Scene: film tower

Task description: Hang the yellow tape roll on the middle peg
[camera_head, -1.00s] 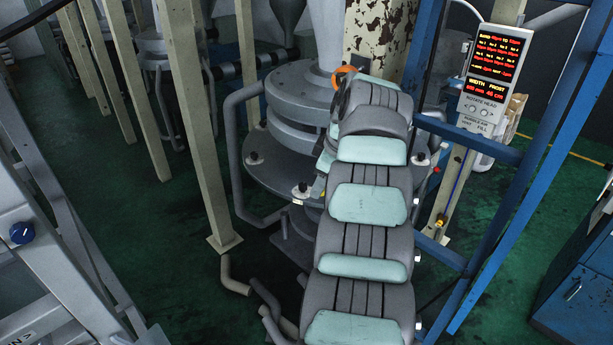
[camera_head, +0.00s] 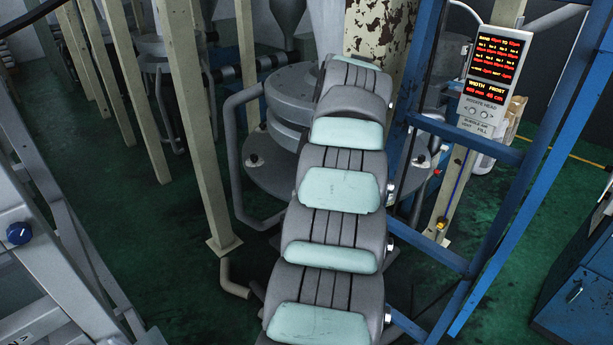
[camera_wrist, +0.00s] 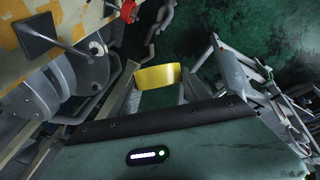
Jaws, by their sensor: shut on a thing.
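The yellow tape roll (camera_wrist: 158,77) shows in the wrist view, just beyond the edge of my gripper's body. My gripper (camera_wrist: 157,90) is shut on it, seen above the teal housing. Left of the roll, a grey peg (camera_wrist: 68,46) sticks out from a dark square plate (camera_wrist: 38,34) on a peeling yellow-and-white post; I cannot tell whether this is the middle peg. The roll is apart from this peg. In the head view my arm hides my gripper and the roll; the peeling post (camera_head: 372,30) shows only in part behind it.
A red object (camera_wrist: 128,11) shows at the top of the wrist view. Round grey machinery (camera_head: 262,165) stands left of my arm. A blue frame (camera_head: 440,130) and a display panel (camera_head: 493,80) stand to the right. Green floor is open at left.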

